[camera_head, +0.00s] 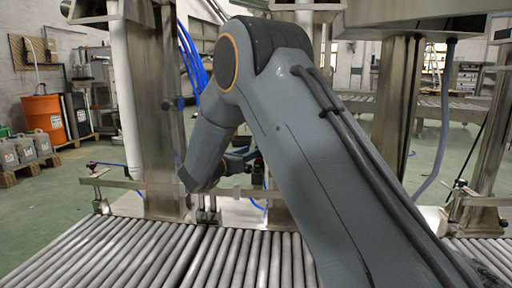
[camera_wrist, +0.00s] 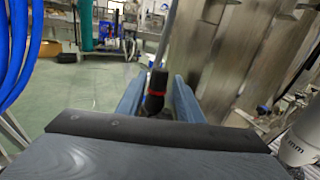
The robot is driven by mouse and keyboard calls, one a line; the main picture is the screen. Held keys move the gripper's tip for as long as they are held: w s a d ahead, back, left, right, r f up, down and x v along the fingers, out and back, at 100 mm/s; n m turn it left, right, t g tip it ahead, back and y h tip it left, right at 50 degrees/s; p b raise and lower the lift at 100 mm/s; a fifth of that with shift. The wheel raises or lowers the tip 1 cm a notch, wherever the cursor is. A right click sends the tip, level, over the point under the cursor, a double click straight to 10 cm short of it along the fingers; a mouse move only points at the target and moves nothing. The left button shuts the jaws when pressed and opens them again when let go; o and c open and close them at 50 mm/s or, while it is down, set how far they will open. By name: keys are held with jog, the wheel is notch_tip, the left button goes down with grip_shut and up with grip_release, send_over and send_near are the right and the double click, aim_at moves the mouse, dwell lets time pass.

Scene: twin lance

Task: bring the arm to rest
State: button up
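My gripper (camera_wrist: 160,88) shows in the wrist view with its two blue-grey fingers apart. A black fitting with a red band (camera_wrist: 157,84) and a thin grey rod rising from it shows in line with the gap between the fingers. I see no clear contact between it and the fingers; its depth is hard to judge. In the head view my grey arm (camera_head: 310,150) rises from the lower right, bends at an elbow at the top and points down left. My gripper is mostly hidden behind the arm there.
A roller conveyor (camera_head: 130,255) runs across the front. Steel columns (camera_head: 158,110) stand close behind the arm, left and right. Blue hoses (camera_head: 192,58) hang beside the elbow and also show at the wrist view's left.

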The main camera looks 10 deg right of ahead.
jog(key=shift+v, duration=0.85)
